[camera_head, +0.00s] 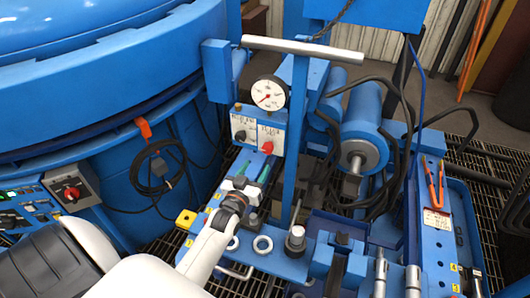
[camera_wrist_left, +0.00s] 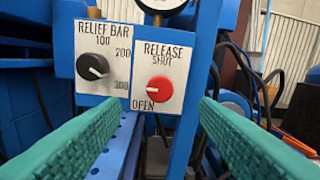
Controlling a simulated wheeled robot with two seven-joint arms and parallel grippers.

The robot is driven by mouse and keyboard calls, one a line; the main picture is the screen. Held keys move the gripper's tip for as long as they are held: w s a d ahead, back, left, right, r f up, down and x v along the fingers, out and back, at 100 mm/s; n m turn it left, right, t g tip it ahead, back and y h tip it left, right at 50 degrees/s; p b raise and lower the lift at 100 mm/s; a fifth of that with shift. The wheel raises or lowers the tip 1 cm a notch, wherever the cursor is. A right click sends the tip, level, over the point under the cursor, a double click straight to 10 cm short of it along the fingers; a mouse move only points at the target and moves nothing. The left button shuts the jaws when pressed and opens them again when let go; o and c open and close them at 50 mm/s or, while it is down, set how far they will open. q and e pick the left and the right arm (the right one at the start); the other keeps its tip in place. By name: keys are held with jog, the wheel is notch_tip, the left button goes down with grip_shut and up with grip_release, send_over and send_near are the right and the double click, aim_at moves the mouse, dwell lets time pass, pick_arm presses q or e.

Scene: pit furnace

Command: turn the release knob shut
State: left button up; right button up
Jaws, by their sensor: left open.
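The red release knob (camera_wrist_left: 158,91) is on a white plate marked RELEASE, with SHUT above it and OPEN at its lower left. Its pointer seems to lean toward OPEN, but it is small. In the head view the knob (camera_head: 267,147) sits below a round gauge. My left gripper (camera_head: 252,168) has green fingers and is open and empty in front of the panel. In the left wrist view the fingers (camera_wrist_left: 163,108) stand wide apart, one on each side, with the knob between them beyond the tips. They do not appear to touch it. My right gripper is not in view.
A black relief knob (camera_wrist_left: 92,66) is just left of the release knob. The pressure gauge (camera_head: 268,92) is above, and a blue post with a pale T-bar (camera_head: 302,48) stands close on the right. Hoses (camera_head: 402,100) and a blue cylinder (camera_head: 362,140) fill the space beyond.

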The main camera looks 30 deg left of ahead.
aim_at(266, 151)
pick_arm(q)
jog(key=w, duration=0.4)
jog(key=shift+a+f, duration=0.1)
jog(key=shift+a, duration=0.3)
jog(key=w, duration=0.3)
jog(key=shift+a, duration=0.3)
jog(key=shift+w, duration=0.35)
jog(key=shift+c, duration=0.5)
jog(key=c, duration=0.9)
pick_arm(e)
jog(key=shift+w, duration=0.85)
